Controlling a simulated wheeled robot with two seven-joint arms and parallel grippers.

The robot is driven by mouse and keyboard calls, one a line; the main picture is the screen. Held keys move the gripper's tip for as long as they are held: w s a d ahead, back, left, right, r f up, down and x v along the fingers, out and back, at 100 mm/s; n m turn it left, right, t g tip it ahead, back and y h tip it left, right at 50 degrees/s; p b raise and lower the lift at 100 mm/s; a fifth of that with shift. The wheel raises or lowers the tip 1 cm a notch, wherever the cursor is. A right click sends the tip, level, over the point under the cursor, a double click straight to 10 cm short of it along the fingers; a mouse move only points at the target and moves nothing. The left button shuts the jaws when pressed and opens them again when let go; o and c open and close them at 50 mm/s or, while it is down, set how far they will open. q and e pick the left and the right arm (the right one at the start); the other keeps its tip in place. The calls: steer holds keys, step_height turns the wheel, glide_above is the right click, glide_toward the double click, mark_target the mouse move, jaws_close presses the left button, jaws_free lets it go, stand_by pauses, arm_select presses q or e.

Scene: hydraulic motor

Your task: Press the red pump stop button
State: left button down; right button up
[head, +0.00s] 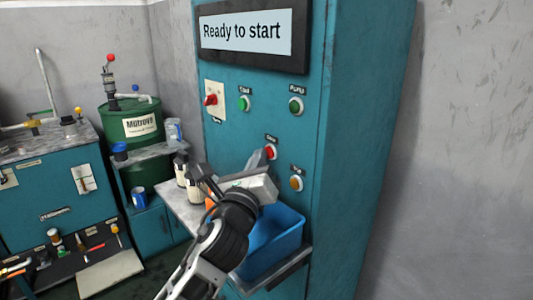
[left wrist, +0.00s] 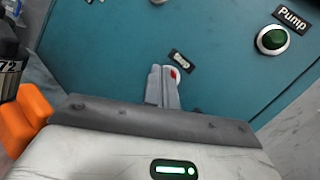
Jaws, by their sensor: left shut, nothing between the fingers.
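The red button (head: 270,152) is on the front of the teal cabinet (head: 355,150), below two green buttons. In the left wrist view the red button (left wrist: 175,75) shows partly behind my fingertips, under a small dark label too blurred to read surely. My left gripper (head: 259,158) is shut and empty, with its fingers pointing at the panel. Its fingertips (left wrist: 163,72) are right at the red button, slightly to its left. I cannot tell whether they touch it. My right gripper is not in view.
The display (head: 243,32) reads "Ready to start". Nearby are green buttons (head: 245,103) (head: 296,106), a red switch (head: 211,100) and an orange button (head: 296,183). A blue bin (head: 285,235) and bottles (head: 194,185) stand on the shelf below, close to my left arm.

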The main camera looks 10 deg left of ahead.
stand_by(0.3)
arm_select(q)
steer(key=shift+s+a+p, duration=0.45)
steer(key=shift+s+a, duration=0.05)
steer(key=shift+s, duration=0.1)
steer(key=s+a, duration=0.1)
steer(key=s, duration=0.1)
steer(key=s+a+p, duration=0.1)
steer(key=s+a, duration=0.1)
steer(key=shift+p, duration=0.3)
stand_by(0.6)
